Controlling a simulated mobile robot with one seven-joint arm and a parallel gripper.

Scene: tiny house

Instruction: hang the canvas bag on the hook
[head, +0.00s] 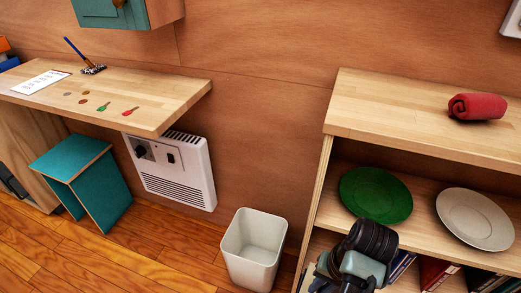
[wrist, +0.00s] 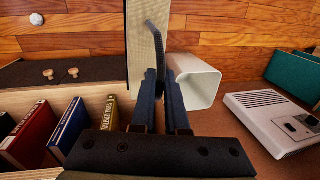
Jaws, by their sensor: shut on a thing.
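My gripper (wrist: 162,78) is shut on a dark, curved strap (wrist: 157,38) in the wrist view. Beside the strap is a flat cream panel, which looks like the canvas bag (wrist: 139,45) seen nearly edge-on. Most of the bag is outside the wrist view. In the head view my arm's end is at the bottom right, in front of the shelf, and the fingers and bag cannot be made out. I cannot identify a hook in either view.
A wooden shelf unit (head: 327,185) with a red rolled towel (head: 478,106), green plate (head: 376,195), pale plate (head: 474,219) and books stands at right. A white bin (head: 254,250), wall heater (head: 172,170), teal stool (head: 83,175) and desk (head: 150,95) are left. Floor shows between stool and bin.

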